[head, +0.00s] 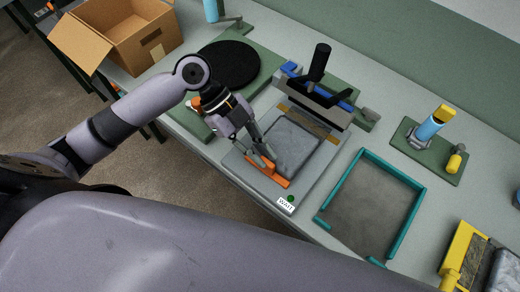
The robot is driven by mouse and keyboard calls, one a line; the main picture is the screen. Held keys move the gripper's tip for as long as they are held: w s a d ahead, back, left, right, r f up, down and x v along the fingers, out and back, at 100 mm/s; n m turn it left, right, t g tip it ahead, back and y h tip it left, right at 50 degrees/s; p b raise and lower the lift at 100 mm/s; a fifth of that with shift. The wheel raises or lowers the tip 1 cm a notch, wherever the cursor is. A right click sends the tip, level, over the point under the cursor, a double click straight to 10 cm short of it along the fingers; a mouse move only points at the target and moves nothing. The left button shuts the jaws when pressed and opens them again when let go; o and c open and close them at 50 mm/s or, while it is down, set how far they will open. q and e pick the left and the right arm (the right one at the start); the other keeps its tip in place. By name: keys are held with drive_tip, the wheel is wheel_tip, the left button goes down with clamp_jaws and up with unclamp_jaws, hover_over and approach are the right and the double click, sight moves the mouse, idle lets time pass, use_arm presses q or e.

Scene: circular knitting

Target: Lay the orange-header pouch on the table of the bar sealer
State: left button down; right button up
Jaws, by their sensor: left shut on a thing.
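The orange-header pouch shows its orange header (266,172) at the front of the bar sealer's pale grey table (234,161), and its grey body (295,146) stretches back toward the sealing bar. It looks flat over the table; I cannot tell whether all of it touches. My left gripper (267,161) is shut on the header from above. The bar sealer (316,92) has its bar raised behind the pouch, with a black upright handle and blue parts. A white "WAIT" label (286,204) with a green dot is at the table's front right corner. My right gripper is not in view.
A teal-edged tray area (375,205) lies right of the sealer. A black round disc (229,65) and an open cardboard box (125,32) are at the left.

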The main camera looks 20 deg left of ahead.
use_arm(q)
drive_tip(key=c, duration=1.6)
unclamp_jaws()
drive_tip(key=shift+o, duration=0.2)
drive_tip(key=v, duration=1.2)
